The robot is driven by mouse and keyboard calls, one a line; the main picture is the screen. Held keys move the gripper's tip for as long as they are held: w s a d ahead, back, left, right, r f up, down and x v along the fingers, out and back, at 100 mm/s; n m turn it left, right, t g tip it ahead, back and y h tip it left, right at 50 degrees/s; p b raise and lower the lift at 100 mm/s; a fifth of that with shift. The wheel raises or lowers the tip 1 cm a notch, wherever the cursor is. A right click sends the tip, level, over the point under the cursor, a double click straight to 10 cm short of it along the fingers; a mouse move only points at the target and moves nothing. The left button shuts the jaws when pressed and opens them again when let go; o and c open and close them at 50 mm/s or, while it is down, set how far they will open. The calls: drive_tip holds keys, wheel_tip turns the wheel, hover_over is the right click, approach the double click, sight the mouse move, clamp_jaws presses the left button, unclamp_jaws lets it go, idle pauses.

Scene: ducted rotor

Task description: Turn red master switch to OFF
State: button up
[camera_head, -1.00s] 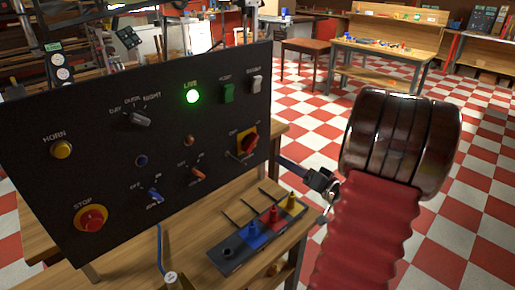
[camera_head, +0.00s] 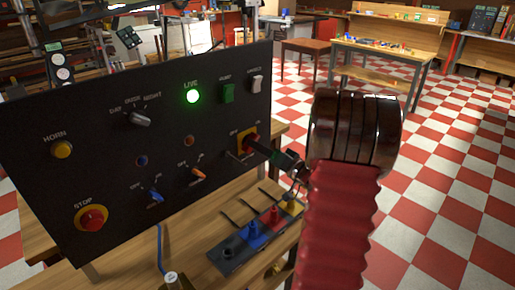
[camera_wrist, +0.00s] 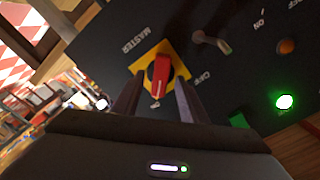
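The red master switch (camera_head: 252,139) sits on a yellow plate at the right side of the black panel (camera_head: 60,195). In the wrist view the red handle (camera_wrist: 160,74) stands in front of its yellow plate (camera_wrist: 143,70), under the word MASTER. My gripper (camera_wrist: 158,98) is open, with one dark finger on each side of the red handle. Whether the fingers touch the handle cannot be told. In the head view my gripper (camera_head: 263,147) reaches the switch from the right and covers part of it.
Beside the switch is a small toggle lever (camera_wrist: 212,41). A green lamp (camera_head: 193,96) marked LIVE is lit. A red STOP button (camera_head: 92,217) is at lower left. A block with coloured plugs (camera_head: 253,238) stands on the bench below the panel.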

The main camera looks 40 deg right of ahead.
drive_tip(key=shift+w, duration=0.45)
